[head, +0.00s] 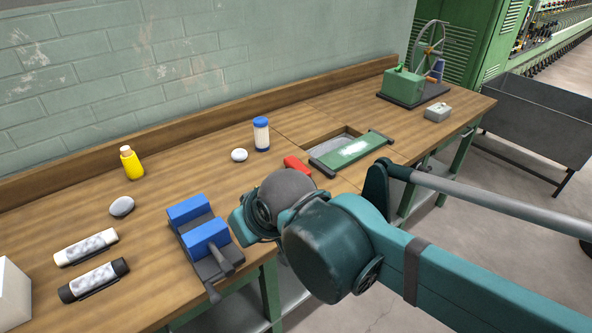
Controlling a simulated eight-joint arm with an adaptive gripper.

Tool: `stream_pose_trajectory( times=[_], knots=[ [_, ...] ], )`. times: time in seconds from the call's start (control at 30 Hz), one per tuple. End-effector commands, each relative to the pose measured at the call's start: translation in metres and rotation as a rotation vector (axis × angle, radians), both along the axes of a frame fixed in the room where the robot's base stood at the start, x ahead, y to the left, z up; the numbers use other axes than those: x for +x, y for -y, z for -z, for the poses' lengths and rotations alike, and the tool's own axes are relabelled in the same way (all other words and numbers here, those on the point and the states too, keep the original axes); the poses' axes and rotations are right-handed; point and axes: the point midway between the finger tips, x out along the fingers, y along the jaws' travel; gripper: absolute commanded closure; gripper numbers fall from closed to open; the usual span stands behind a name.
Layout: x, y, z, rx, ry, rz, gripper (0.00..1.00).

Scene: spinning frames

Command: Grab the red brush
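A small red object (296,166), which looks like the red brush, lies on the wooden workbench (205,150). It is beside the near left corner of a green-framed panel. Its near end is partly hidden behind my arm, so I cannot see its full shape. My teal and grey arm reaches in from the lower right, and its rounded joints are over the bench's front edge, just in front of the red object. I cannot make out my gripper's fingers, which are hidden or out of view. Nothing shows as held.
A blue vise (203,232) sits at the front edge, left of my arm. A green-framed panel (350,152) lies by a bench recess. A green machine (403,86) is far right.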

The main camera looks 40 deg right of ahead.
Motion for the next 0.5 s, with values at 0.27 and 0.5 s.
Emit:
stream_pose_trajectory(
  times=[0.27, 0.5],
  knots=[
    [-0.0001, 0.0000, 0.0001, 0.000, 0.000, 0.000, 1.00],
    [0.0000, 0.0000, 0.0001, 0.000, 0.000, 0.000, 0.96]
  ],
)
